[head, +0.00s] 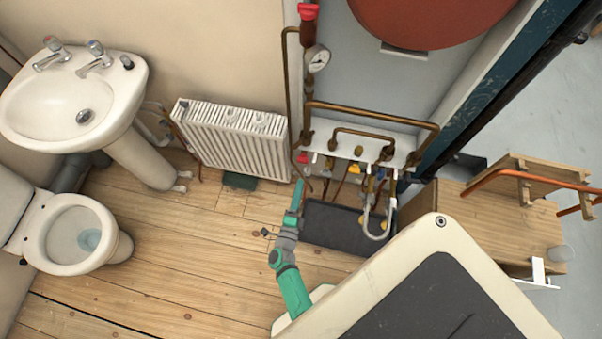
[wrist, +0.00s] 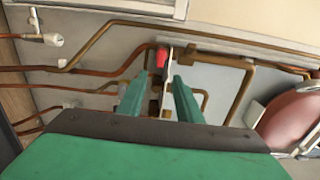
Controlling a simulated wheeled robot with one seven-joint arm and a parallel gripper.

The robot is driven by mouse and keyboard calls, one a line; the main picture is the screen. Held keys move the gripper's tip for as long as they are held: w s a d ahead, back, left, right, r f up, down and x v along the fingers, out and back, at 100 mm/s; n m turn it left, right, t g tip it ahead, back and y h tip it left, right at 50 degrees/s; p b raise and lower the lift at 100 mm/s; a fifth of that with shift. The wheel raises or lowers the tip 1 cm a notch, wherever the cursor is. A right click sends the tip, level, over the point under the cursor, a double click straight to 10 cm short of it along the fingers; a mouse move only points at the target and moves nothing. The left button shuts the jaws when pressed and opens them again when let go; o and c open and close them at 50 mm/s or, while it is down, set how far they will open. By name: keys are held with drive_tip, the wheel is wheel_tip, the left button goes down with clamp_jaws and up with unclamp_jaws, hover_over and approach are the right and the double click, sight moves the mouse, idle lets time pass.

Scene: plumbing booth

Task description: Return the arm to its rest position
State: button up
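My arm reaches up from the bottom middle of the head view, its green and grey links over the wooden floor. My gripper (head: 299,184) is at its far end, just left of the black tray and below the pipework. In the wrist view the two green fingers of my gripper (wrist: 160,85) stand apart with a gap between them. A red-capped fitting (wrist: 162,57) and a white bracket edge show beyond the gap. Nothing is seen held between the fingers.
A white radiator (head: 232,137), basin (head: 72,97) and toilet (head: 78,238) stand left. Copper pipes (head: 372,108) and a gauge (head: 317,58) line the wall ahead. A black tray (head: 335,226) lies right of my gripper. A wooden bench (head: 515,226) stands right. Floor to the left is clear.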

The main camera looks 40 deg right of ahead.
drive_tip(key=shift+s+a, duration=0.3)
idle(0.5)
drive_tip(key=s+a+r+n+t+y, duration=0.1)
drive_tip(key=s+a+r+n+y, duration=0.3)
drive_tip(key=r+n, duration=0.5)
drive_tip(key=s+a+r+n+t+y, duration=0.1)
drive_tip(key=s+a+r+n+y, duration=0.4)
drive_tip(key=s+a+r+n, duration=0.4)
drive_tip(key=s+a+r+n+t+y, duration=0.1)
drive_tip(key=s+a+r+n+y, duration=0.3)
drive_tip(key=a+r+n, duration=0.6)
drive_tip(key=s, duration=0.2)
drive_tip(key=shift+s+t+y, duration=0.4)
drive_tip(key=shift+w+a+r, duration=0.1)
drive_tip(key=shift+w, duration=0.05)
